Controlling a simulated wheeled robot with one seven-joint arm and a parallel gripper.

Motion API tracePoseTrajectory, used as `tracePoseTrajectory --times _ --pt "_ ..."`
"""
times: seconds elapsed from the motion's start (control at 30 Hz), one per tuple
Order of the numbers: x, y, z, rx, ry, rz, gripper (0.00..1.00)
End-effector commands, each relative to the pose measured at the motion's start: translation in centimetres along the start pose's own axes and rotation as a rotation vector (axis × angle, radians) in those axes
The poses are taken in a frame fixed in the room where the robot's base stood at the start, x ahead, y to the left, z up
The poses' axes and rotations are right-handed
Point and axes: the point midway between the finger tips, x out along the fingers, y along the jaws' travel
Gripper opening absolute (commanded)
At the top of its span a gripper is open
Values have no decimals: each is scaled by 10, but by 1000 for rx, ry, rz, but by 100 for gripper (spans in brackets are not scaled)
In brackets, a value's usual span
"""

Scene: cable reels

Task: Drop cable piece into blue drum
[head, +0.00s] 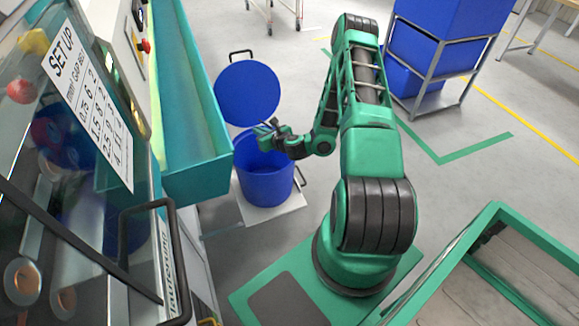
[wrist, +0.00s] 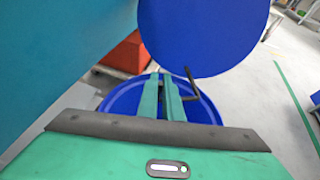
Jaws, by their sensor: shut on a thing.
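The blue drum (head: 265,185) stands open on a light platform, with its round blue lid (head: 248,92) raised behind the opening. My gripper (head: 263,130) is over the drum's mouth, near the rim on the lid side. In the wrist view, its two green fingers (wrist: 161,80) are close together, pointing into the drum (wrist: 120,98). A short dark bent cable piece (wrist: 191,80) sticks out to the right of the fingers, held by them. The cable piece also shows small and dark in the head view (head: 275,122). The drum's inside is largely hidden by my gripper.
A teal trough (head: 190,110) on a machine runs close along the drum's left. The raised lid also stands close ahead in the wrist view (wrist: 205,35). A red box (wrist: 127,52) lies beyond the drum. Blue bins on a metal rack (head: 440,45) stand back right. Floor between is clear.

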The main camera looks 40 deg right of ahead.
Motion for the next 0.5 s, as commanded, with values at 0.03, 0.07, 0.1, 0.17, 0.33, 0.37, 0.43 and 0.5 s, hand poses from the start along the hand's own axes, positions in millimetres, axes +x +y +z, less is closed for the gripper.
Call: tracePoseTrajectory --times 0.03,0.07,0.1,0.17,0.33,0.37,0.43,0.5 --pt "2 -1 -7 2 1 -2 0" --pt "3 -2 -10 3 1 -2 0" --pt "4 -2 -14 4 1 -3 0" --pt "7 -3 -20 2 1 -3 0" --pt "12 -4 -33 3 1 -5 0" --pt "13 -4 -34 2 1 -5 0" --pt "14 -4 -37 2 0 -5 0" --pt "14 -5 -38 2 -1 -5 0"
